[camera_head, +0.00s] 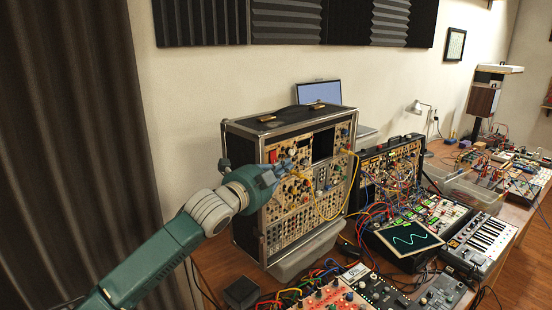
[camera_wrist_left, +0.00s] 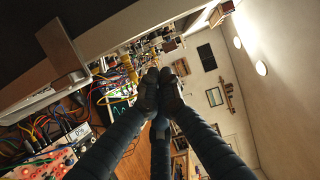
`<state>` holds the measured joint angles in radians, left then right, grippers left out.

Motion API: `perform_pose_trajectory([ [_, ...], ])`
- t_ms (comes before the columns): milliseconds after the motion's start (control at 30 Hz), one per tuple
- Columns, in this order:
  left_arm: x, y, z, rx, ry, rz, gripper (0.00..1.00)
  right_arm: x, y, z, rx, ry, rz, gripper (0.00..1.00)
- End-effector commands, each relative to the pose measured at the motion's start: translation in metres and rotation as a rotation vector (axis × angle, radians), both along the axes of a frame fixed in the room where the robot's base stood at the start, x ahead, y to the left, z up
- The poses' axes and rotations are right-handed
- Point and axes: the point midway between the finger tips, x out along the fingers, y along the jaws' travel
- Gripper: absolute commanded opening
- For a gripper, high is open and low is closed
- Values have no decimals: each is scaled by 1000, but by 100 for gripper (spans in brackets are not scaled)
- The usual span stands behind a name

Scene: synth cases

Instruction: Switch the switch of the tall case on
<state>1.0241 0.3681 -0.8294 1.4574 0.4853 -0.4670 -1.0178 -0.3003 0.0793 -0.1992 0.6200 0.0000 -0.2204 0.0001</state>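The tall case (camera_head: 292,228) stands upright on the table in the head view, its beige front full of knobs, jacks and yellow cables. A small red part (camera_head: 272,156) shows near the upper left of its front; I cannot tell surely whether it is the switch or which way it is set. My left gripper (camera_head: 279,170) is in front of the upper left of the case, hiding part of the panel; contact cannot be told. In the left wrist view its dark fingertips (camera_wrist_left: 160,77) are together with nothing seen between them. My right gripper is not in view.
A lower case (camera_head: 392,165) with many cables stands right of the tall case. A screen with a green wave (camera_head: 408,238), a keyboard (camera_head: 482,238) and a grey tray (camera_head: 308,252) crowd the table. A black box (camera_head: 241,292) sits at the front left.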

Motion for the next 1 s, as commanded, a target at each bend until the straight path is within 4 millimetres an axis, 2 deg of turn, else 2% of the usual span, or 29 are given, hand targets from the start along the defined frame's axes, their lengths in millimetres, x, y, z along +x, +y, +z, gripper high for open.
perform_pose_trajectory([
  [33, 7, 9, 2, 1, 1, 7, 0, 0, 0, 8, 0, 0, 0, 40],
  [200, 17, 18, -1, 1, 0, 3, 0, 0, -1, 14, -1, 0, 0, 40],
  [633, 20, 22, -4, 5, -7, 3, 0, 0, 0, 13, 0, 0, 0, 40],
  [800, 26, 28, -12, 118, -121, 4, 0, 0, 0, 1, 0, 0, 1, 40],
  [1000, 25, 27, -8, 104, -109, 5, 0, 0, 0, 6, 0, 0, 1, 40],
])
